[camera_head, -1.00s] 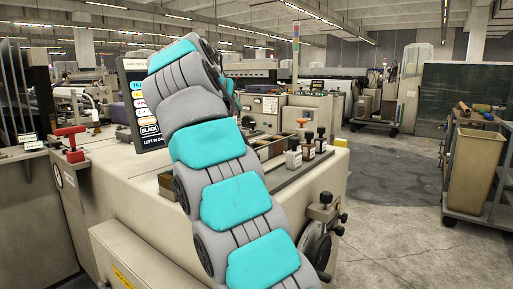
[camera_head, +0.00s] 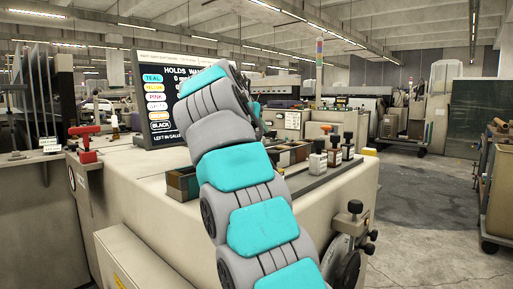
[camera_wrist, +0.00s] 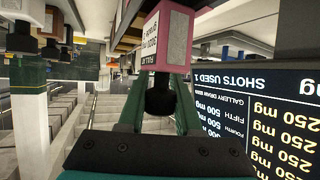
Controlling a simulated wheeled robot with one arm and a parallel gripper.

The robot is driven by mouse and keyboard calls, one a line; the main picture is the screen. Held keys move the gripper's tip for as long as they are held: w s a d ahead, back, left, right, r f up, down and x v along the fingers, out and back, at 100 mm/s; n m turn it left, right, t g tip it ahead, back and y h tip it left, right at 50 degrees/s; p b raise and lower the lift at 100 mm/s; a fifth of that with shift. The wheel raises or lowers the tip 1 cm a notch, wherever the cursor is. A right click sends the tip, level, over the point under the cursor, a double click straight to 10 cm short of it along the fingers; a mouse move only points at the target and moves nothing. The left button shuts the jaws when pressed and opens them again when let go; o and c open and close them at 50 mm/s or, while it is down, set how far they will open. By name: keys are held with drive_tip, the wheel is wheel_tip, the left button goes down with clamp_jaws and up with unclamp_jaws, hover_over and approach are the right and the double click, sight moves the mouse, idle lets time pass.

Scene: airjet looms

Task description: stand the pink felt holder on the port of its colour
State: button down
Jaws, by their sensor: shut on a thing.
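The pink felt holder (camera_wrist: 167,35) is in the wrist view at top middle, upside down in the picture, with a white label on its face and a black knob (camera_wrist: 160,95). My gripper (camera_wrist: 158,112) has its two green fingers closed on that knob. Other things crowd around the holder's far end, and I cannot tell whether it touches them. In the head view my grey and teal arm hides the gripper and the holder. No pink port can be made out in either view.
A dark screen (camera_head: 165,105) listing colours, pink among them, stands behind my arm. Several knobbed holders (camera_head: 334,155) stand along the machine's right side. A compartmented tray (camera_head: 183,184) sits left of my arm. A red-handled fitting (camera_head: 85,142) is at left.

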drive_tip(key=shift+f+b, duration=1)
drive_tip(key=shift+f, duration=0.4)
drive_tip(key=shift+f, duration=0.2)
drive_tip(key=c, duration=0.6)
unclamp_jaws()
drive_tip(key=shift+r, duration=0.25)
drive_tip(key=v, duration=1.2)
drive_tip(key=shift+f, duration=0.1)
